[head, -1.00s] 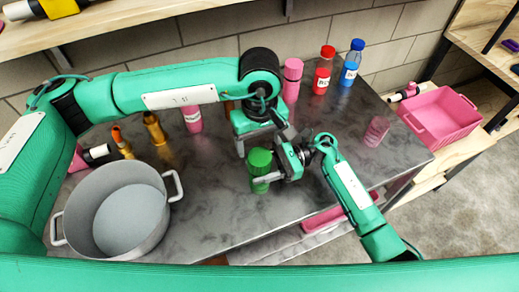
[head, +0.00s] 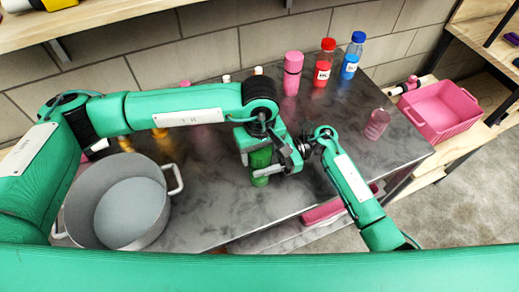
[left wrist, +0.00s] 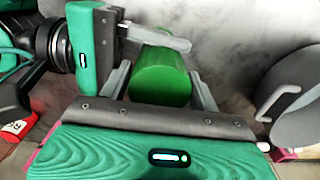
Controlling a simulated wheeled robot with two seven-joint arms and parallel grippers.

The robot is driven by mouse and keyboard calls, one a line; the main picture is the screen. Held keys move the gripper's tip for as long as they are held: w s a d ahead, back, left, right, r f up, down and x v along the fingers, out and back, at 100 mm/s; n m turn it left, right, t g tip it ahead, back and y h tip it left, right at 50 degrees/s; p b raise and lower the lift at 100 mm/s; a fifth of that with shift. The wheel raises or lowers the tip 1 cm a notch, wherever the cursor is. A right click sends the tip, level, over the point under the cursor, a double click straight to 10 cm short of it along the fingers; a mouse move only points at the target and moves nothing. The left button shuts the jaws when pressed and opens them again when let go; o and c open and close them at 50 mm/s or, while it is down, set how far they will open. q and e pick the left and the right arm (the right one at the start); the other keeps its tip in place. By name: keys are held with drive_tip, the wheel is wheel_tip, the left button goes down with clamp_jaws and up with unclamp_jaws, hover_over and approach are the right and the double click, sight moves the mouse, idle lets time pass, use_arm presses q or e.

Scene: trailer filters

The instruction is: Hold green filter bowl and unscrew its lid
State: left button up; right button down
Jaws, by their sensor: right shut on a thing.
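The green filter bowl (head: 260,181) stands upright near the middle of the grey table. Its green lid (head: 260,158) is partly covered by my left gripper (head: 258,151), which is over it from above. In the left wrist view the lid (left wrist: 162,78) lies between the two spread fingers of my left gripper (left wrist: 162,88), with small gaps at its sides. My right gripper (head: 277,168) comes from the right and is shut on the bowl, below the lid. Its finger also shows beside the green cylinder in the left wrist view (left wrist: 160,36).
A large grey pot (head: 120,205) stands left of the bowl. A pink bottle (head: 292,72), a red-capped bottle (head: 323,65) and a blue-capped bottle (head: 352,56) stand at the back. A pink crate (head: 440,110) is at the right. My left arm hides smaller bottles.

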use_arm(q)
drive_tip(key=c, duration=0.6)
drive_tip(key=shift+n, duration=1.7)
drive_tip(key=shift+c, duration=0.2)
drive_tip(key=o, duration=1.1)
drive_tip(key=shift+r, duration=0.15)
